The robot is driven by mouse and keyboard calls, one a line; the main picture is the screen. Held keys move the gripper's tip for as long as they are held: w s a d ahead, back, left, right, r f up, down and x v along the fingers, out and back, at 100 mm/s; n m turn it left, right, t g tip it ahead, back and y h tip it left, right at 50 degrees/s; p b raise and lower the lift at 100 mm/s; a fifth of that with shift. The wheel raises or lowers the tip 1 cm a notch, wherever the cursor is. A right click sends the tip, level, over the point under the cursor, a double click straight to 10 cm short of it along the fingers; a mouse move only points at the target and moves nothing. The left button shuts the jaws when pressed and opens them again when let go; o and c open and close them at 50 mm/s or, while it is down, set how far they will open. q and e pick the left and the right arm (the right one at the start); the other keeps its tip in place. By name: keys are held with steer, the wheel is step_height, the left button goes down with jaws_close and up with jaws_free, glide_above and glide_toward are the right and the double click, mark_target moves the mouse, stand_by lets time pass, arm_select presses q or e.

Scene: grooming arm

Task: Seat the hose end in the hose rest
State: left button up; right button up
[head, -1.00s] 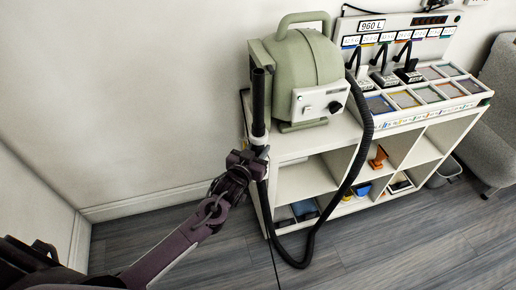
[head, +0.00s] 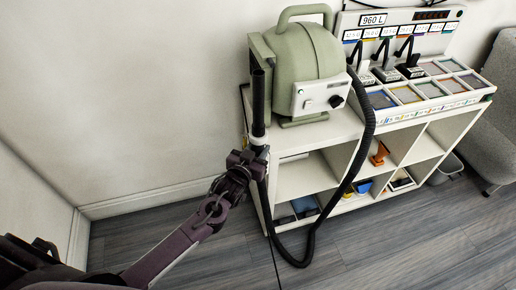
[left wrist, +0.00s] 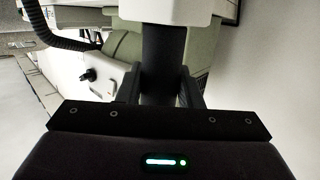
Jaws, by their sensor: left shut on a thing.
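The hose end (head: 258,100) is a black upright tube with a white collar (head: 259,139) at its lower part. My left gripper (head: 257,158) is shut on it just below the collar. In the left wrist view the fingers (left wrist: 161,90) close on the dark tube (left wrist: 163,50) under a white block. The black corrugated hose (head: 357,150) loops from the green machine's right side down to the floor and up to my gripper. A pale green side piece (head: 262,48) on the machine stands behind the tube's top; I cannot tell whether it is the hose rest or touches the tube. My right gripper is not in view.
The green machine (head: 308,60) stands on a white shelf unit (head: 330,132). Black-handled attachments (head: 385,72) and small trays (head: 437,88) lie to its right. A grey chair (head: 490,125) is at the far right. The wall and floor left of the unit are clear.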

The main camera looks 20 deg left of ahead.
arm_select(q)
steer(key=o, duration=1.2)
steer(key=shift+f, duration=0.1)
steer(key=shift+s, duration=0.5)
steer(key=v, duration=0.6)
steer(key=shift+s+a+b, duration=0.1)
steer(key=shift+s+b, duration=0.25)
